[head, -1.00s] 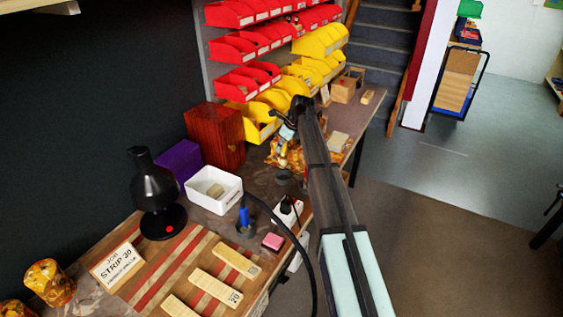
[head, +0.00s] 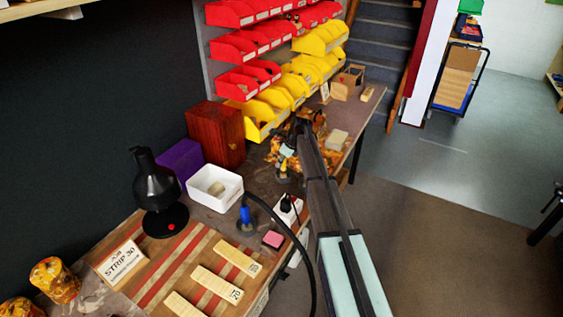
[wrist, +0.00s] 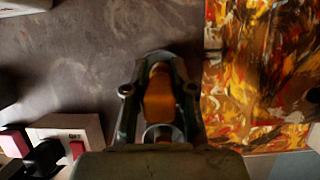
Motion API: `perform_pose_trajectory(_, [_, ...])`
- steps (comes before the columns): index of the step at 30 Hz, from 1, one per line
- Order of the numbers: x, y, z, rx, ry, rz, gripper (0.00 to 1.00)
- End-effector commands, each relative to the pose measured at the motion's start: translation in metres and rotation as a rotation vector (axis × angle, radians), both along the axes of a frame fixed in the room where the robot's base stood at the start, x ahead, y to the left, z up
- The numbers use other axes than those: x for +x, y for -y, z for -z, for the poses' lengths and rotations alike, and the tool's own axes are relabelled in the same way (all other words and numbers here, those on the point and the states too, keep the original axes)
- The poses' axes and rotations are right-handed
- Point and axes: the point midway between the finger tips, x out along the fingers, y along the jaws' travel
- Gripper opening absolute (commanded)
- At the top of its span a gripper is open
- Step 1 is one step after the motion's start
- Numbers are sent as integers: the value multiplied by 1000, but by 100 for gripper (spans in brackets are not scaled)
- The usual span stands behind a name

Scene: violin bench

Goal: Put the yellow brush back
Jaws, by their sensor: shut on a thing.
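My gripper (head: 287,154) is shut on the yellow brush, which shows as an orange-yellow block (wrist: 159,98) between the fingers in the wrist view. In the head view a small yellow part of the brush (head: 283,168) shows below the gripper. It is right over a small dark round holder (head: 283,179) on the bench. In the wrist view a grey round rim (wrist: 158,133) shows around the brush, between the fingers. Whether the brush's lower end is inside the holder or just above it I cannot tell; the fingers hide it.
A blue brush (head: 245,216) stands in its holder near a white box (head: 228,199) and a black cable. A power strip (head: 288,209) and pink block (head: 273,240) lie near the front edge. A patterned orange cloth or board (head: 312,130) lies beyond the gripper. Yellow bins (head: 262,118) hang behind.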

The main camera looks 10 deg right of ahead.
Motion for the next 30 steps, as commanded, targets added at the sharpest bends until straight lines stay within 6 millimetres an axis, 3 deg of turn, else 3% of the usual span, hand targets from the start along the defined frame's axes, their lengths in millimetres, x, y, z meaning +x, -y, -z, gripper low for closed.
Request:
perform_pose_trajectory(4, [0,0,3,0,0,0,0])
perform_pose_trajectory(5, [0,0,3,0,0,0,28])
perform_pose_trajectory(6, [0,0,3,0,0,0,42])
perform_pose_trajectory(7, [0,0,3,0,0,0,49])
perform_pose_trajectory(20, [-1,1,-3,-1,1,0,49])
perform_pose_trajectory(30, [-15,18,-54,0,3,1,49])
